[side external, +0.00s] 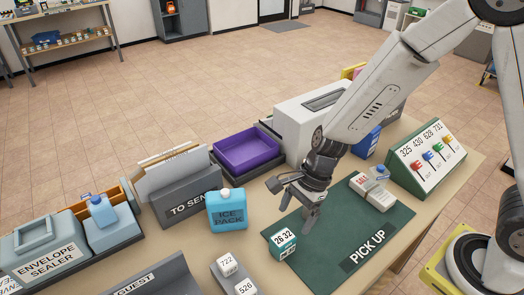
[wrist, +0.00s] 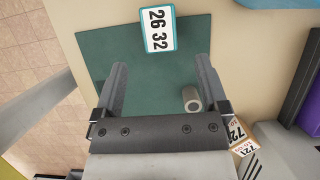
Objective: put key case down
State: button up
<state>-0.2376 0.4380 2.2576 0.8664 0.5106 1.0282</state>
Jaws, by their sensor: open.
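A small teal-edged white box marked 26 32 (side external: 283,243) stands on the front left part of the green PICK UP mat (side external: 385,225). It may be the key case; no label says so. In the wrist view the same box (wrist: 159,30) lies at the top, just beyond my fingertips. My gripper (side external: 309,222) is low over the mat, beside the box and apart from it.
A white carton (side external: 377,193) lies on the mat's far part. A blue ICE PACK (side external: 227,210) and a TO SEND file holder (side external: 188,205) stand left of the mat. A purple tray (side external: 246,150) is behind. A green key rack (side external: 430,155) stands right. The mat's front right is clear.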

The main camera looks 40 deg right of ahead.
jog(key=shift+v, duration=1.6)
jog(key=s+d+r+n+t+h, duration=0.1)
jog(key=s+d+n+h, duration=0.1)
jog(key=d+n, duration=0.4)
jog(key=s+d+r+n+t+h, duration=0.1)
jog(key=s+d+r+n+h, duration=0.1)
jog(key=d+n, duration=0.5)
jog(key=n, duration=0.5)
jog(key=shift+s+d+t+h, duration=0.15)
jog(key=shift+t+h, duration=0.15)
